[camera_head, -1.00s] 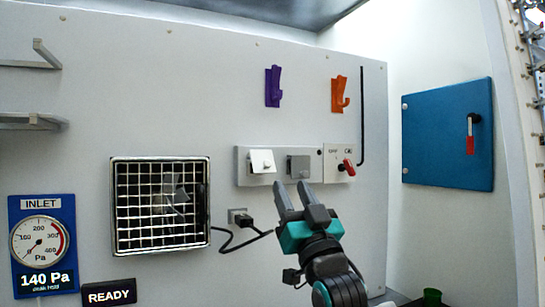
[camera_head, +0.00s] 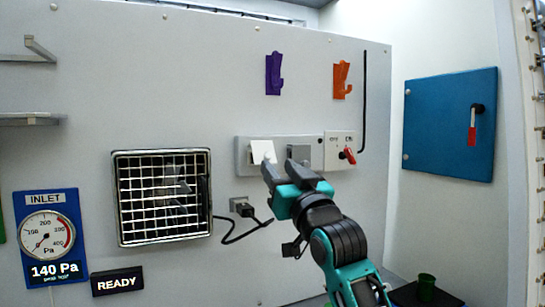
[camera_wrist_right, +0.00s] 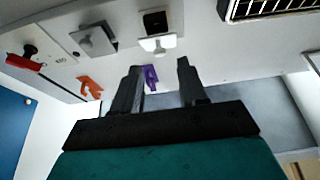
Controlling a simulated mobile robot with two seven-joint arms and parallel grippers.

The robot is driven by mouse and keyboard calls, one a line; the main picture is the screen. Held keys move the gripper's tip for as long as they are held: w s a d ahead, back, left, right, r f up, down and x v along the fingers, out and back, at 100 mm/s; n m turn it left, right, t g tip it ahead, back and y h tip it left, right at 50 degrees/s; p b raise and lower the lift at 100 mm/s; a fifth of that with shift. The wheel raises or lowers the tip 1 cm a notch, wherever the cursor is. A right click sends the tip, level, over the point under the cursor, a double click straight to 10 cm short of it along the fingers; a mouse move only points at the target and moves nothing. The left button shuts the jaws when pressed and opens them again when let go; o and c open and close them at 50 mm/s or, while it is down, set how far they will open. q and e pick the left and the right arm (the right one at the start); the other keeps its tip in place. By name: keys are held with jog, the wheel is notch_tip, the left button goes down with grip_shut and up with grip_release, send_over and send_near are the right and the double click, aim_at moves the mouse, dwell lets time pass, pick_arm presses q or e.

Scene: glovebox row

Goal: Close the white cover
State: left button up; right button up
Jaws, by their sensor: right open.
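The white cover (camera_head: 262,151) is a small flap at the left end of a grey wall box (camera_head: 243,157). It stands tilted out from the box. In the right wrist view, which is upside down, the white cover (camera_wrist_right: 158,44) stands open and a dark socket (camera_wrist_right: 155,20) shows beside it. My right gripper (camera_head: 280,168) is open and empty just in front of the box, with its fingertips near the cover's lower edge. The fingers also show in the right wrist view (camera_wrist_right: 159,68), apart from the cover as far as I can tell. My left gripper is out of view.
A grey cover (camera_head: 298,152) sits right of the white one, then a red-handled switch (camera_head: 348,155). A purple hook (camera_head: 273,74) and an orange hook (camera_head: 341,79) are above. A plugged cable (camera_head: 242,207) and a grille (camera_head: 162,196) are lower left.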

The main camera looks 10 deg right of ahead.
aim_at(269, 155)
jog(key=shift+p+x, duration=0.3)
jog(key=shift+x, duration=1.9)
grip_shut()
